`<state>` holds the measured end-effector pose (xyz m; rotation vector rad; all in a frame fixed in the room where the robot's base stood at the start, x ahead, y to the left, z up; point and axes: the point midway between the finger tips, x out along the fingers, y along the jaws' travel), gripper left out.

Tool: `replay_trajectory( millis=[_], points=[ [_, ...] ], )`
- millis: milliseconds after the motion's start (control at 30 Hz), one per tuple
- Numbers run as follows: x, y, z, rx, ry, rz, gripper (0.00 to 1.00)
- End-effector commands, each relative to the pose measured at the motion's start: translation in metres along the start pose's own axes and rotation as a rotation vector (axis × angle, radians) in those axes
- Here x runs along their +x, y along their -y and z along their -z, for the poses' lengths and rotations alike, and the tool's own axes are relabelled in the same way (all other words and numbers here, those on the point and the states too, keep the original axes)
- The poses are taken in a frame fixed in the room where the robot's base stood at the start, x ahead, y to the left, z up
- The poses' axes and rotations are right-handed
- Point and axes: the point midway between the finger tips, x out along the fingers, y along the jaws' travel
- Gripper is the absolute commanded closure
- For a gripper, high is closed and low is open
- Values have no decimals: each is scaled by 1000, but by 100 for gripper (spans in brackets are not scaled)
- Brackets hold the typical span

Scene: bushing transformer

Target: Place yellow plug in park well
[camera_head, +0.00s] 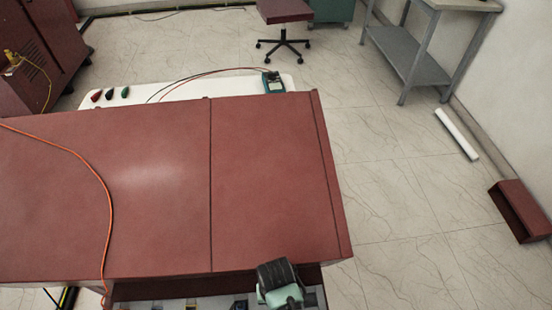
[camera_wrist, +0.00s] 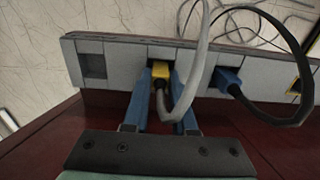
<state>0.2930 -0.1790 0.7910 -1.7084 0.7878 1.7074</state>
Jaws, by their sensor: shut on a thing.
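In the wrist view my gripper (camera_wrist: 161,82) has two blue fingers closed around the yellow plug (camera_wrist: 159,72). A grey cable (camera_wrist: 200,60) comes from the plug and loops upward. The plug is at a dark opening in the grey panel (camera_wrist: 120,57); I cannot tell how deep it sits. An empty square well (camera_wrist: 93,64) lies to its left. In the head view my gripper (camera_head: 283,285) is at the cabinet's front edge, its fingertips and the plug hidden.
A blue plug (camera_wrist: 227,80) with a black cable sits right of the gripper, with another yellow part (camera_wrist: 295,86) farther right. The red cabinet top (camera_head: 150,180) is broad, with an orange cable (camera_head: 98,185) on its left. Loose cables lie on the floor behind the panel.

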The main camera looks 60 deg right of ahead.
Motion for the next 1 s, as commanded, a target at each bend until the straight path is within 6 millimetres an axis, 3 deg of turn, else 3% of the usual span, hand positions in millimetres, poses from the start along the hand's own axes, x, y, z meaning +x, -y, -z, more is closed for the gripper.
replay_trajectory(
  millis=[233,267,433,767,1000],
  points=[
    [3,0,0,0,0,0,100],
    [3,0,0,0,0,0,73],
    [2,0,0,0,0,0,45],
    [-1,0,0,0,0,0,45],
    [-35,0,1,-1,-3,0,45]
  ],
)
